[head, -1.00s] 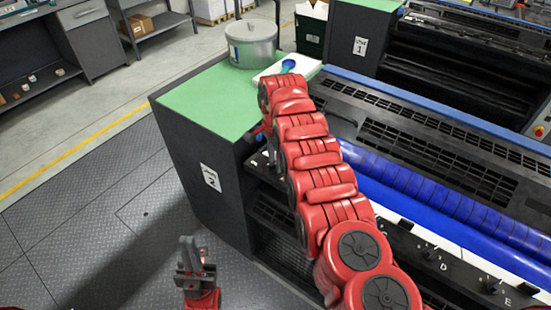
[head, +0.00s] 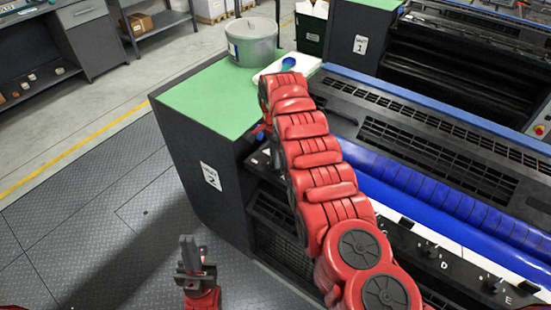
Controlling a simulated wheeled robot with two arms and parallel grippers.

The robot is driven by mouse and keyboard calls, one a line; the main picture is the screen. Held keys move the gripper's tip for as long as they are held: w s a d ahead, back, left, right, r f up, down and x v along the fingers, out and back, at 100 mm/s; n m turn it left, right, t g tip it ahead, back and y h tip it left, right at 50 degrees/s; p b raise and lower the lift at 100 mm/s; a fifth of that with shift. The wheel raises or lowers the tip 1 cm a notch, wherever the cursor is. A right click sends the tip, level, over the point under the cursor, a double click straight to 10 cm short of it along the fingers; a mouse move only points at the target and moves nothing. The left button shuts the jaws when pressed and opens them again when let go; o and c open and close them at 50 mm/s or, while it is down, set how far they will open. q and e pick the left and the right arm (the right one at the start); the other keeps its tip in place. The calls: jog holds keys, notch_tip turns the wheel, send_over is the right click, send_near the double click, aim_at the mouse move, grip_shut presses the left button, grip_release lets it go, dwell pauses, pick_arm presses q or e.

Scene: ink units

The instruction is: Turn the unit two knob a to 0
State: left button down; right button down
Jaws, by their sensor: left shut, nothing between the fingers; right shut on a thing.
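Unit two is the dark press with a green top (head: 205,105) and a "2" label (head: 210,176) on its end. Its knobs run along the dark front rail; the ones by letters D (head: 430,250) and E (head: 492,284) show at the lower right. Knob a, at the rail's far left end, is hidden behind my red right arm. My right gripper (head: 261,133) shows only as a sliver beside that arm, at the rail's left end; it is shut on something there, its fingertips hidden. My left gripper (head: 188,242) is shut and empty, pointing up over the floor at the lower left.
A grey lidded pot (head: 251,45) and a white tray with a blue-ended tool (head: 288,64) stand on the green top. Blue rollers (head: 440,215) lie behind the knob rail. Unit one (head: 361,43) stands behind. The floor at left is clear.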

jog(key=n+b, duration=0.3)
jog(key=shift+f, duration=0.3)
jog(key=shift+w+n+b, duration=0.1)
jog(key=shift+n+b, duration=0.5)
jog(key=shift+r+n+b, duration=0.2)
jog(key=shift+n+b, duration=0.15)
jog(key=shift+n, duration=0.55)
jog(key=n, duration=0.2)
jog(key=shift+r+n, duration=0.2)
jog(key=shift+n, duration=0.1)
jog(key=n, duration=0.2)
jog(key=n+p, duration=0.1)
jog(key=shift+a+f+n, duration=0.1)
jog(key=shift+a+n, duration=0.1)
jog(key=shift+n, duration=0.2)
jog(key=n, duration=0.3)
jog(key=shift+a+f+n, duration=0.1)
jog(key=shift+n, duration=2)
